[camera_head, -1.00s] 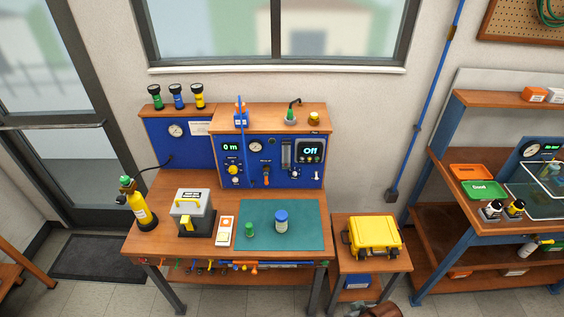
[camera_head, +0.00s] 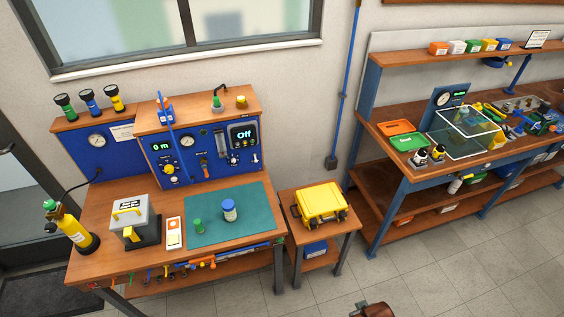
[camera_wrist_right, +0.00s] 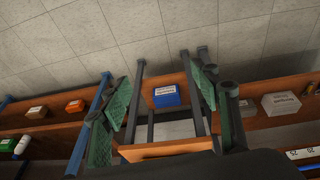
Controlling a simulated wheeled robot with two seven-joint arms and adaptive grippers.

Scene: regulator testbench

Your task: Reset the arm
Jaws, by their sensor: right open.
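My right gripper (camera_wrist_right: 158,88) shows in the right wrist view. Its two fingers with green textured pads stand wide apart, with nothing between them. Beyond the gap are a blue box (camera_wrist_right: 167,95) on a low shelf and the tiled floor. Neither gripper shows in the head view, and my left gripper is not in any view.
The testbench (camera_head: 130,268) stands at left, with a blue panel (camera_head: 192,160) and green mat (camera_head: 250,200). A yellow case (camera_head: 322,202) sits on a small side table (camera_head: 290,222). Another workbench (camera_head: 375,128) stands at right. The tiled floor (camera_head: 450,255) in front is mostly clear.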

